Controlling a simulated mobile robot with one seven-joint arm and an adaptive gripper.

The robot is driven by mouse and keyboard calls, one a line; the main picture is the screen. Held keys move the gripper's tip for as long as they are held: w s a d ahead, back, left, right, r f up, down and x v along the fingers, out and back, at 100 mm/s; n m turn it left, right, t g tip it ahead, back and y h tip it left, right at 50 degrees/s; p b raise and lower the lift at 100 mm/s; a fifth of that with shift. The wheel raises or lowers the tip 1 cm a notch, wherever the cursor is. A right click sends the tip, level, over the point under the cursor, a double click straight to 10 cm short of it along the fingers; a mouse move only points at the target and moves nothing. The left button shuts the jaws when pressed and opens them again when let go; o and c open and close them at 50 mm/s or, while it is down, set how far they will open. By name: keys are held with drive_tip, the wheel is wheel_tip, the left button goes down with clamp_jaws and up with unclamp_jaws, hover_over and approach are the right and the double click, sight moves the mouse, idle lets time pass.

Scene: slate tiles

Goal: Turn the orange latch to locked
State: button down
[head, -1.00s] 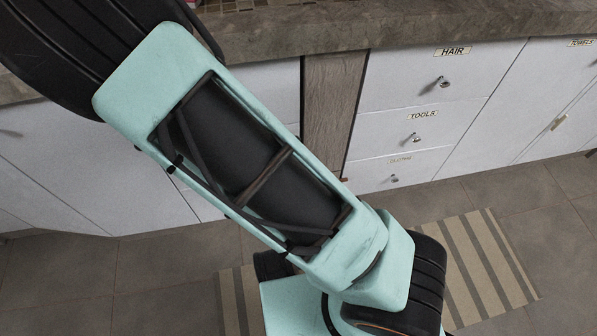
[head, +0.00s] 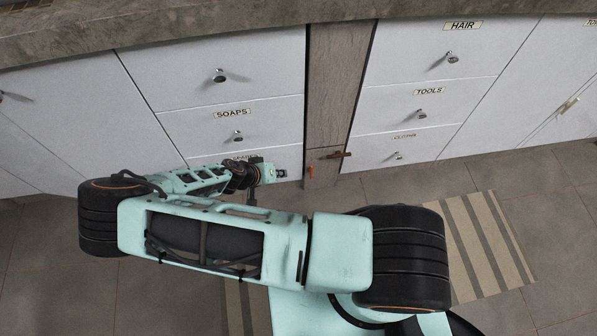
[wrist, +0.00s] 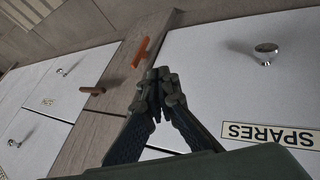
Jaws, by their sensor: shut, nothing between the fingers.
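The orange latch (head: 311,170) sits low on the brown wood panel (head: 336,80) between the drawer columns. In the wrist view the latch (wrist: 141,52) is a narrow bar just beyond my fingertips, with a short stub on its side. My gripper (head: 282,173) is shut and empty, just left of the latch in the head view. In the wrist view its closed fingertips (wrist: 161,76) point at the panel's edge near the latch, with a small gap seeming to remain. Any locked or unlocked marking is too small to tell.
A brown handle (head: 336,154) sticks out of the same panel beside the latch. A SPARES drawer with a round knob (wrist: 266,52) lies on one side, and TOOLS (head: 430,91) and other drawers on the other. A striped mat (head: 480,245) lies on the tiled floor.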

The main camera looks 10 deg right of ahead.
drive_tip(key=b, duration=0.4)
approach(310, 171)
wheel_tip(310, 171, down, 5)
drive_tip(key=w+a, duration=0.2)
drive_tip(key=d, duration=0.4)
drive_tip(key=shift+r, duration=0.3)
drive_tip(key=shift+d, duration=0.1)
drive_tip(key=shift+d+r+m+y+p, duration=0.15)
drive_tip(key=shift+m+y+p, duration=0.05)
drive_tip(key=shift+y+p, duration=0.55)
drive_tip(key=shift+d+r+m+y+p, duration=0.1)
drive_tip(key=shift+d+m+y+p, duration=0.1)
drive_tip(key=shift+y+p, duration=0.55)
